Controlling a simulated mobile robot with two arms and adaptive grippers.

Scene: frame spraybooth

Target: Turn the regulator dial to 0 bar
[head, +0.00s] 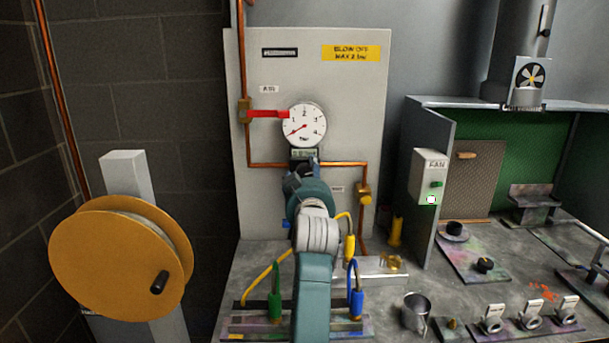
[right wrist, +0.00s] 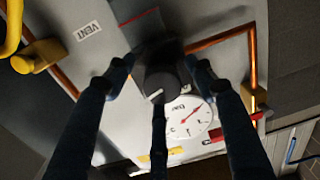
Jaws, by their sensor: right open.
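The regulator dial (right wrist: 165,84) is a dark round knob with a white mark on its edge. In the head view it is hidden behind my right gripper (head: 301,168). In the right wrist view the fingers of my right gripper (right wrist: 160,72) are open on either side of the knob; I cannot tell whether they touch it. The white pressure gauge (head: 304,125) sits above, its red needle pointing lower left, near the low end of the scale. The gauge also shows in the right wrist view (right wrist: 188,120). My left gripper is not in view.
A red valve handle (head: 268,114) lies level just left of the gauge. Copper pipe (head: 268,164) runs across the grey panel (head: 350,110). An orange hose reel (head: 115,258) stands at left. Coloured hose fittings (head: 355,295) and a metal cup (head: 415,312) are on the bench below.

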